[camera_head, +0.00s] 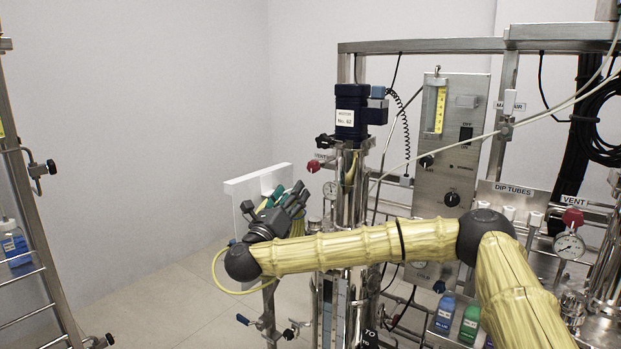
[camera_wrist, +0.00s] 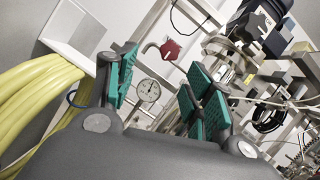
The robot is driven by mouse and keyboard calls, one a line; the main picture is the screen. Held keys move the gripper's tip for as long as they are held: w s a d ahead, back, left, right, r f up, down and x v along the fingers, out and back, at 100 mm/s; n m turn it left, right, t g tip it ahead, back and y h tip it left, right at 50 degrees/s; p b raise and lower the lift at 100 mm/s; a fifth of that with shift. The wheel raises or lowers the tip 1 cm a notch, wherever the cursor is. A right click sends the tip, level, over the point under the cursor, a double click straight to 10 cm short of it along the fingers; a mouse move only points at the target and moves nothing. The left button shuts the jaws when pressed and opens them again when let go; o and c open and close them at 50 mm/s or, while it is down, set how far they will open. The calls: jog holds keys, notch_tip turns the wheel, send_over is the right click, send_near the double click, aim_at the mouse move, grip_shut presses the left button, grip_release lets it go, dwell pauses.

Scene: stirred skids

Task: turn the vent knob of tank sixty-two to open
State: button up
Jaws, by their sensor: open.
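The motor block (camera_head: 346,117) with a label reading No. 62 tops a steel tank column. A red vent knob (camera_head: 313,166) sticks out at the column's left, beside a small VENT label. My gripper (camera_head: 288,196) is below and left of this knob, apart from it. In the wrist view a red knob (camera_wrist: 170,49) shows beyond and between the green-padded fingers of my gripper (camera_wrist: 160,75), above a round gauge (camera_wrist: 148,92). The fingers are spread with nothing between them. The knob's exact setting is too small to read.
A white box-like panel (camera_head: 245,190) stands just behind and left of my gripper. A second red vent knob (camera_head: 573,216) sits above a gauge at the far right. A steel control panel (camera_head: 450,150) and hanging cables are right of the column.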

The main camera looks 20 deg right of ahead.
aim_at(312, 170)
jog(key=shift+m+g+h, duration=0.4)
jog(key=shift+m, duration=0.3)
jog(key=x, duration=0.4)
jog(key=p+x, duration=0.1)
jog(key=x, duration=0.3)
jog(key=s+p+x, duration=0.1)
jog(key=x, duration=0.3)
jog(key=shift+w+d+r, duration=0.1)
jog(key=shift+d+r, duration=0.2)
jog(key=shift+r, duration=0.1)
jog(key=shift+c, duration=0.4)
jog(key=c, duration=0.9)
